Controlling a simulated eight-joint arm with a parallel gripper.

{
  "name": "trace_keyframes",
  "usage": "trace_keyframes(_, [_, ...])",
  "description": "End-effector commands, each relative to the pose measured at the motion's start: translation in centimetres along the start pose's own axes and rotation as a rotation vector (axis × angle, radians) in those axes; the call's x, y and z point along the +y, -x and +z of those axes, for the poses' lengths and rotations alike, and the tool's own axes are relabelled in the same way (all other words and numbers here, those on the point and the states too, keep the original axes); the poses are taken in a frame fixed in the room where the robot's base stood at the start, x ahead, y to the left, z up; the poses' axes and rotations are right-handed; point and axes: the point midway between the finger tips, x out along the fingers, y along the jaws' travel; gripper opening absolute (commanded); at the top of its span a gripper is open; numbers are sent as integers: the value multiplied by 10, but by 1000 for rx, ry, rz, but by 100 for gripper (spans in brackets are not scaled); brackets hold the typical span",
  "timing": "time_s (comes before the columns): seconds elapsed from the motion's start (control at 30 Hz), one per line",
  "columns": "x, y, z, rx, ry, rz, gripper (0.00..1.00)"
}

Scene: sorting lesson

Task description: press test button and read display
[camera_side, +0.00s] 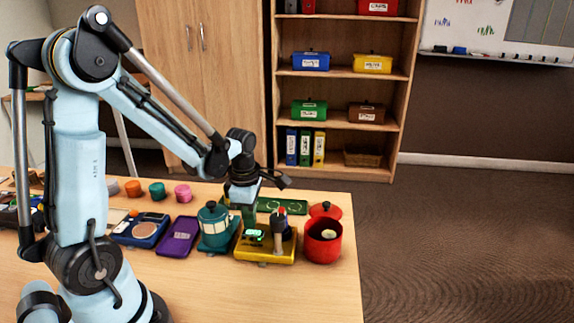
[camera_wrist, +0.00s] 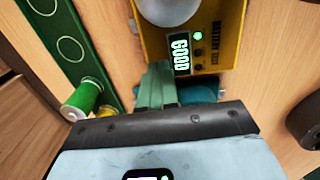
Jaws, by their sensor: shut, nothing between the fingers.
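The yellow battery tester (camera_side: 282,256) sits on the wooden table; its yellow housing also shows in the wrist view (camera_wrist: 232,28). Its display (camera_wrist: 181,53) reads GOOD in bright green letters, turned sideways in the wrist view. A small round green light (camera_wrist: 198,36) glows beside it. Small dark round spots show near the display; I cannot tell which is the test button. My gripper (camera_side: 250,224) points down at the tester's back left, and its green fingers (camera_wrist: 157,85) are shut and empty close to the display. Whether they touch the tester is unclear.
A red pot (camera_side: 323,249) stands right of the tester, its lid (camera_side: 325,210) behind. A teal lantern-like device (camera_side: 214,238) and purple tray (camera_side: 176,240) are left. The green tray (camera_side: 270,206) lies behind; a green cylinder (camera_wrist: 82,101) shows near it. The front table is clear.

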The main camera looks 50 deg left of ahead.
Motion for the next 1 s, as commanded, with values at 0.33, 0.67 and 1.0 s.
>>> trace_keyframes(0.33, [0,25,0,-7,0,11,0])
trace_keyframes(0.67, [0,63,0,-2,0,5,0])
trace_keyframes(1.0, [0,81,0,0,0,2,0])
